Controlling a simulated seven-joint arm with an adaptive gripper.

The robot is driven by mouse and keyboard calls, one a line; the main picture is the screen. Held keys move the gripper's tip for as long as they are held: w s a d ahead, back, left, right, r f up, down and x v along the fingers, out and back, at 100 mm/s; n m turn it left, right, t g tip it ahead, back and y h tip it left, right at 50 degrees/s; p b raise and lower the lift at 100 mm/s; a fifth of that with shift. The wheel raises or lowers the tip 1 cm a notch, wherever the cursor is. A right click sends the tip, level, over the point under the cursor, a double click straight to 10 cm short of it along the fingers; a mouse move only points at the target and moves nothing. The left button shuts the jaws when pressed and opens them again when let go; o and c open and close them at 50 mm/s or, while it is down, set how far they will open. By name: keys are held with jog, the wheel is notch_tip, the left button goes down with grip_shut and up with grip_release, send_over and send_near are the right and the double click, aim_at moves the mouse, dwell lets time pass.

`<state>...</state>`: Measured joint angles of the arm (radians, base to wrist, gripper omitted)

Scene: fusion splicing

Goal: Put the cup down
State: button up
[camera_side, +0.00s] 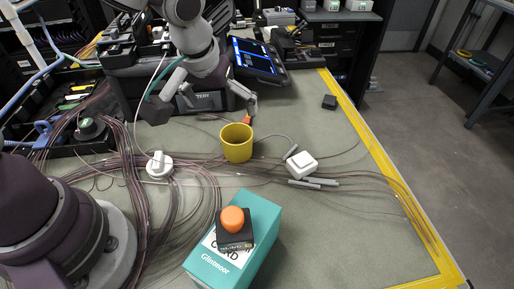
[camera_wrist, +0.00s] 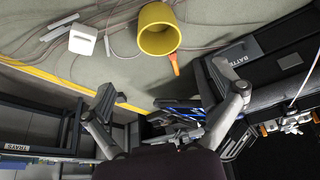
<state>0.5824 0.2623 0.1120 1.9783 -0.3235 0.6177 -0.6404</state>
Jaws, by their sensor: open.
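A yellow cup (camera_side: 237,146) stands upright on the grey-green work mat in the side view, with nothing holding it. It also shows in the wrist view (camera_wrist: 158,42) at the top middle, its open mouth towards the camera. My gripper (camera_side: 202,108) is open and empty, behind and above the cup, with its fingers spread wide. In the wrist view my gripper (camera_wrist: 164,86) has its two fingers apart, and the cup lies beyond them, clear of both. An orange piece (camera_wrist: 174,64) is right beside the cup; I cannot tell if it touches.
A white box (camera_side: 301,164) with grey tubes lies right of the cup, and a white round knob (camera_side: 159,165) lies left. A teal box (camera_side: 250,246) with an orange-topped button stands in front. Thin cables cross the mat. Black equipment stands behind. The right of the mat is mostly clear.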

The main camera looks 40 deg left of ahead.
jog(key=s+a+r+m, duration=0.2)
jog(key=s+a+r, duration=0.1)
jog(key=s, duration=0.2)
jog(key=s+a+r+m+t+h, duration=0.1)
jog(key=s+a+r+m, duration=0.1)
jog(key=s+a+r, duration=0.2)
jog(key=shift+s+t+h, duration=0.3)
jog(key=shift+s, duration=0.85)
